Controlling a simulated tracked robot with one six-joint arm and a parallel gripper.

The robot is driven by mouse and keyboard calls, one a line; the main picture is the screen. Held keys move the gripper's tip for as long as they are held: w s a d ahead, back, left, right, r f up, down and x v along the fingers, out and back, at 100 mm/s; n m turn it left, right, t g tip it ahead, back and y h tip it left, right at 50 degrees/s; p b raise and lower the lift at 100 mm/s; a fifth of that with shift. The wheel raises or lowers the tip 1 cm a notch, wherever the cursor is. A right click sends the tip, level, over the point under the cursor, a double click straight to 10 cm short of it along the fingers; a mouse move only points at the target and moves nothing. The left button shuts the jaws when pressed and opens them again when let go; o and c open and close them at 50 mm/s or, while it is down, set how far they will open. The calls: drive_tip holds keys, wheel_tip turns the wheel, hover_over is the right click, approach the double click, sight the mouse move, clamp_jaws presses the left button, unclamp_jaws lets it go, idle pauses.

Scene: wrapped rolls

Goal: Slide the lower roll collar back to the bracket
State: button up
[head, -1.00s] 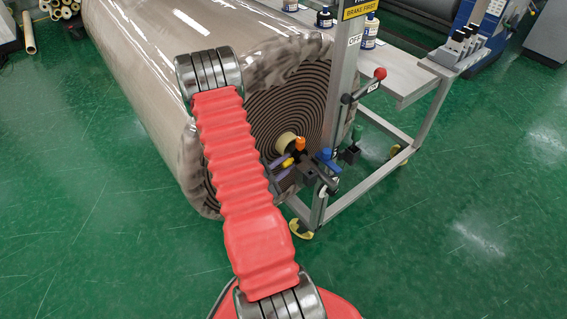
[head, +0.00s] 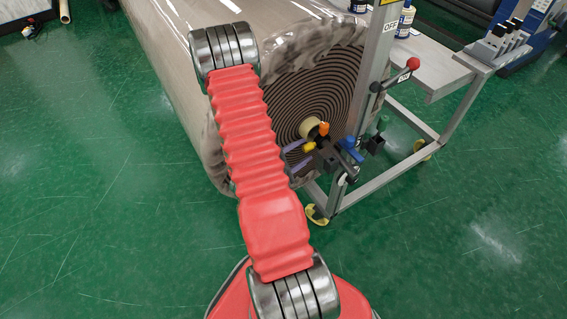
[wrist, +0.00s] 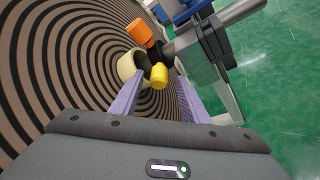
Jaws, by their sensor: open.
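The roll (head: 285,105) lies with its spiral end facing me, a pale core (head: 309,127) at its centre. By the core is a dark collar (wrist: 150,57) with an orange knob (wrist: 138,32) and a yellow knob (wrist: 159,76); the knobs also show in the head view (head: 323,128). A grey shaft passes into a black bracket block (wrist: 213,40) on the stand side. My gripper (wrist: 158,82) has purple fingers apart on either side of the yellow knob. Whether they touch it I cannot tell. My arm hides part of the roll in the head view.
A metal stand post (head: 376,75) rises right of the core, with a red-knobbed lever (head: 412,64) and blue clamp (head: 350,145). A bench (head: 440,68) with bottles stands behind. Green floor (head: 460,230) is open at right.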

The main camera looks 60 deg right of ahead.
drive_tip(key=v, duration=1)
drive_tip(key=shift+a, duration=0.15)
drive_tip(key=shift+c, duration=0.5)
